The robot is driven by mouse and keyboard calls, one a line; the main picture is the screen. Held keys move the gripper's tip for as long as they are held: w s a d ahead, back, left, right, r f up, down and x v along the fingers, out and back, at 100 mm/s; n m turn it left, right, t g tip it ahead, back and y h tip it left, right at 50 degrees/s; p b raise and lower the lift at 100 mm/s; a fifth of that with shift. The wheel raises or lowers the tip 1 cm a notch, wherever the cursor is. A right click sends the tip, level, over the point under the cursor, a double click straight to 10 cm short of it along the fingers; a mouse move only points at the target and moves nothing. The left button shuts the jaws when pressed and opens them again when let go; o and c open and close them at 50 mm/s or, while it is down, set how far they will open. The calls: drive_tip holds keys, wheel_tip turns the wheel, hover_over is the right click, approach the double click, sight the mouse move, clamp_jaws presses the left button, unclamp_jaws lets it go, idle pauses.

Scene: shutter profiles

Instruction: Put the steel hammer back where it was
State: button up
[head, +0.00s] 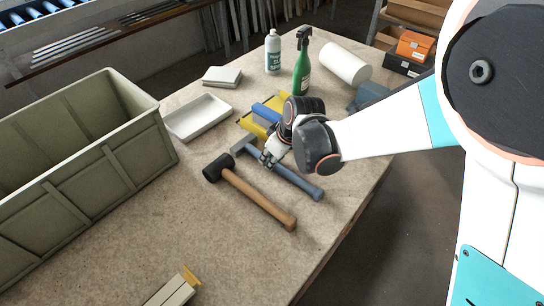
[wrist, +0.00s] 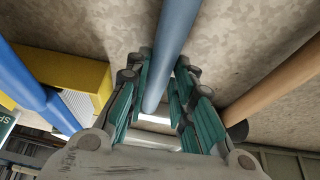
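The steel hammer (head: 300,183) lies on the workbench with its blue-grey handle pointing to the lower right and its metal head (head: 243,143) to the upper left. My gripper (head: 268,158) is low over the handle, close to the head. In the wrist view the handle (wrist: 175,30) runs between the teal-padded fingers of my gripper (wrist: 163,65). The fingers stand on either side of it, and a gap shows on the right side, so the gripper looks open. The hammer still appears to rest on the bench.
A black-headed mallet (head: 258,199) with a wooden handle lies close in front. Behind are a blue-handled yellow tool (head: 267,112), a green spray bottle (head: 302,70), a white bottle (head: 272,53) and a white roll (head: 345,64). A white tray (head: 170,130) and large crate (head: 100,165) stand left.

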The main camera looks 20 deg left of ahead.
sight(283, 170)
drive_tip(key=o, duration=0.3)
drive_tip(key=shift+r, duration=0.1)
drive_tip(key=p+v, duration=0.4)
drive_tip(key=v, duration=0.8)
drive_tip(key=shift+s, duration=0.2)
